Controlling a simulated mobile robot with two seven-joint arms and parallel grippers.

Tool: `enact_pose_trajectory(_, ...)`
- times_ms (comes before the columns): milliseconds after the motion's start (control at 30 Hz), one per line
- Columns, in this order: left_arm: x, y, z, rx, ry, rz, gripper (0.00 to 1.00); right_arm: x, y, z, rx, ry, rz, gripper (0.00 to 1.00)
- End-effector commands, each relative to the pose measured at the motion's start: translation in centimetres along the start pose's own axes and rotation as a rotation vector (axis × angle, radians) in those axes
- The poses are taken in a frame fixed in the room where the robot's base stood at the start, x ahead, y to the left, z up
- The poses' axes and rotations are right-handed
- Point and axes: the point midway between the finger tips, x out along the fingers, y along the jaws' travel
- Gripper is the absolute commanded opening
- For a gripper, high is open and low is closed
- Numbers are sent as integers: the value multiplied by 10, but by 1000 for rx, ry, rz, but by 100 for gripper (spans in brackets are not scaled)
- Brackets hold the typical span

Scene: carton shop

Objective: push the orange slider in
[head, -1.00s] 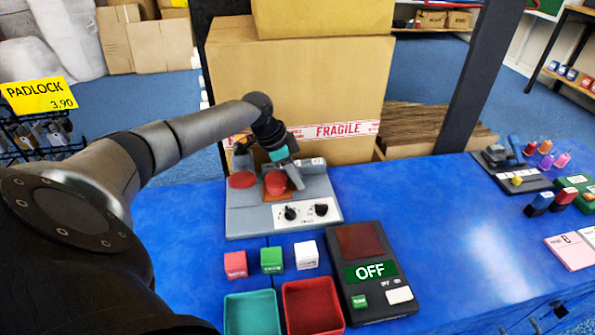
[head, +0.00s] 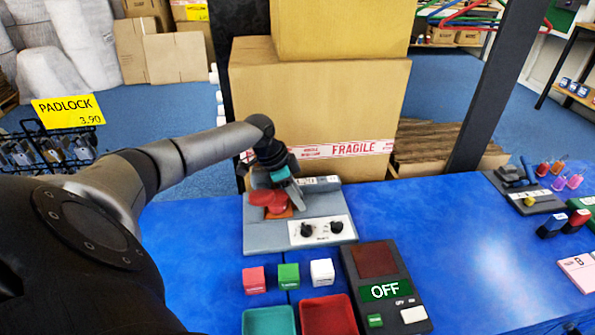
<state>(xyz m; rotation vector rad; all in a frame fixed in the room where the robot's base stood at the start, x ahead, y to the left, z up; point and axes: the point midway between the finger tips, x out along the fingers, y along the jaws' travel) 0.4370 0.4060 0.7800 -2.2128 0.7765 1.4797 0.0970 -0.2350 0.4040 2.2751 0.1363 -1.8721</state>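The grey device (head: 270,240) stands on the blue table below the big carton. A small part of an orange plate (head: 286,213), which looks like the slider, shows on its top left part. A red round piece (head: 277,206) sits over the orange plate. A second red piece (head: 258,198) is just left of it, and the two overlap in view. My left gripper (head: 282,192) is low over the device, at the right red piece and the orange plate. Its fingers are small and partly hidden, so I cannot tell its opening or any contact. My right gripper is not in view.
The device's white panel with two black knobs (head: 321,230) is right of the gripper. Red, green and white cubes (head: 289,275), teal and red trays (head: 328,315) and a dark box reading OFF (head: 376,260) stand in front.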

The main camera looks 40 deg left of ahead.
Motion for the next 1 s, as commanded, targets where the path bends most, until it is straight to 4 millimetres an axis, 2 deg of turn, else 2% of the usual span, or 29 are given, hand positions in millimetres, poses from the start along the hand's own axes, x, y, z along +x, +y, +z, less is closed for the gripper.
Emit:
enact_pose_trajectory(67, 0, 0, 0, 0, 0, 0, 52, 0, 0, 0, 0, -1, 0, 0)
enact_pose_trajectory(333, -1, 0, 0, 1, 0, -1, 52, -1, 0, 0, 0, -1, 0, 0)
enact_pose_trajectory(467, -13, -1, 0, 1, -1, -2, 52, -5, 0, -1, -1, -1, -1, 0)
enact_pose_trajectory(567, -31, -1, 0, 2, -2, -3, 52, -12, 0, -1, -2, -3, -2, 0)
enact_pose_trajectory(733, -73, -1, 0, 2, -4, -4, 52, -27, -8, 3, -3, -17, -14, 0)
enact_pose_trajectory(1000, -130, 0, 0, 2, -4, -2, 52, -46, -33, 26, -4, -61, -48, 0)
